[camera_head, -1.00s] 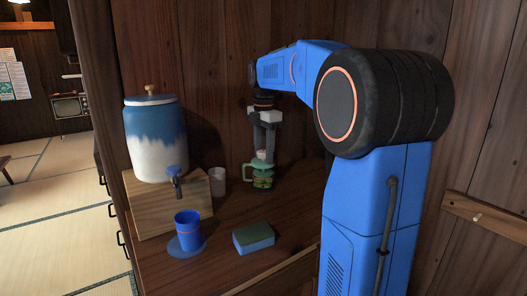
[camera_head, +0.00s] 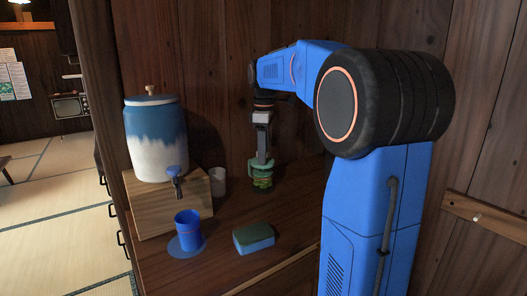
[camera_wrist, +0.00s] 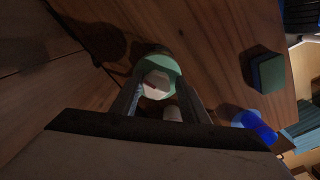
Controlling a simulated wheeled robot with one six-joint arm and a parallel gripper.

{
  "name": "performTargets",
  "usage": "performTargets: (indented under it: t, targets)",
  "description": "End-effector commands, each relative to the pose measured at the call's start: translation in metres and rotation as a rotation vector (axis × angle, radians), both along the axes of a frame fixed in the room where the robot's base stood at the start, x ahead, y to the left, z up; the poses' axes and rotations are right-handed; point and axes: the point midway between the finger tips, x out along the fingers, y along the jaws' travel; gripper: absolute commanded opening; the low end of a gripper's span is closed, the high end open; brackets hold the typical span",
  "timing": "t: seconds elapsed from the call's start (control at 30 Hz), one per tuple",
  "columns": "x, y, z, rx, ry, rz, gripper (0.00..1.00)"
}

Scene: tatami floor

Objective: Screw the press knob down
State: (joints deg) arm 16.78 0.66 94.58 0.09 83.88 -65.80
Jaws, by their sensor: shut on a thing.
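The small press stands on the wooden counter beneath my gripper, with a green top (camera_head: 262,166) and a clear body (camera_head: 262,183) with green and yellowish contents. In the wrist view, the press's pale, faceted knob (camera_wrist: 156,85) sits between my fingers, with the green top (camera_wrist: 166,64) around it. My gripper (camera_head: 263,155) points straight down and is shut on the knob; it also shows in the wrist view (camera_wrist: 159,80). In the head view the fingers line up one behind the other and hide the knob.
A blue-and-white dispenser (camera_head: 155,140) stands on a wooden box (camera_head: 155,217) at left. A grey-white cup (camera_head: 218,181) is left of the press. A blue cup (camera_head: 187,232) on a blue coaster (camera_head: 176,246) and a green-blue sponge (camera_head: 254,238) are in front. The wooden wall is close behind.

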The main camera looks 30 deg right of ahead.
Motion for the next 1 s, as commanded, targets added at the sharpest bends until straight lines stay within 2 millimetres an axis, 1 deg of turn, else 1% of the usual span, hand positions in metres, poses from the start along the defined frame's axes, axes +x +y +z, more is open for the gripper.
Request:
performTargets:
  t: [0.03, 0.37, 0.67, 0.83, 1.0]
  targets:
    - [0.0025, 0.0002, -0.0153, 0.008, 0.020, -0.040, 0.28]
    - [0.0025, 0.0000, -0.0153, 0.010, 0.019, -0.199, 0.27]
    - [0.0025, 0.0000, -0.0153, 0.013, 0.019, -0.495, 0.23]
    - [0.0025, 0.0000, -0.0153, 0.013, 0.019, -0.664, 0.20]
    - [0.0022, -0.0004, -0.0152, 0.015, 0.018, -0.833, 0.19]
